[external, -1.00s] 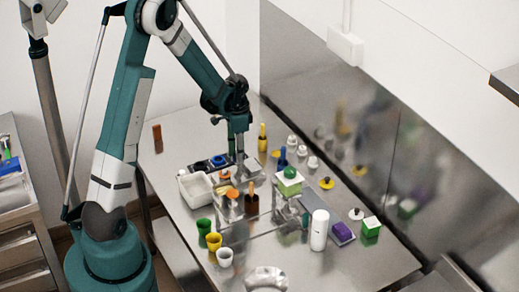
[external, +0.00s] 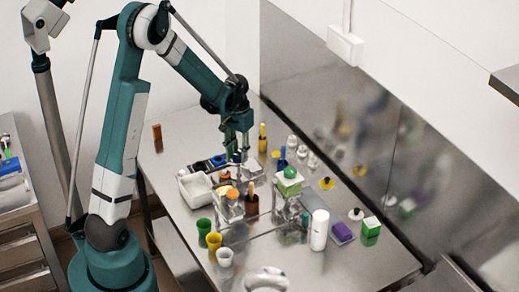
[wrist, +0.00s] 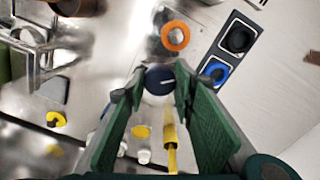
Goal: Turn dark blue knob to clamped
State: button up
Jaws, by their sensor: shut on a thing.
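The dark blue knob (wrist: 159,80) has a pale pointer line and sits between my fingertips in the wrist view. My gripper (wrist: 160,88) is shut on it, with one green finger on each side. In the external view my gripper (external: 237,152) points down over the back left part of the steel table, and the knob is small and mostly hidden there. The clamped marking cannot be read in these frames.
An orange ring (wrist: 176,36) stands close to the knob. A black panel (wrist: 229,50) with a black and a blue round part lies to the right. Clear fixtures, bottles and cups (external: 214,241) crowd the table (external: 330,265); its front right is freer.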

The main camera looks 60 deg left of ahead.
jog(key=n+b, duration=0.2)
jog(key=n, duration=0.3)
jog(key=shift+n, duration=0.4)
jog(key=shift+w+n+b, duration=0.1)
jog(key=shift+n+b, duration=0.45)
jog(key=shift+n, duration=1.65)
jog(key=o, duration=0.9)
jog(key=shift+r, duration=0.15)
jog(key=shift+r, duration=5.9)
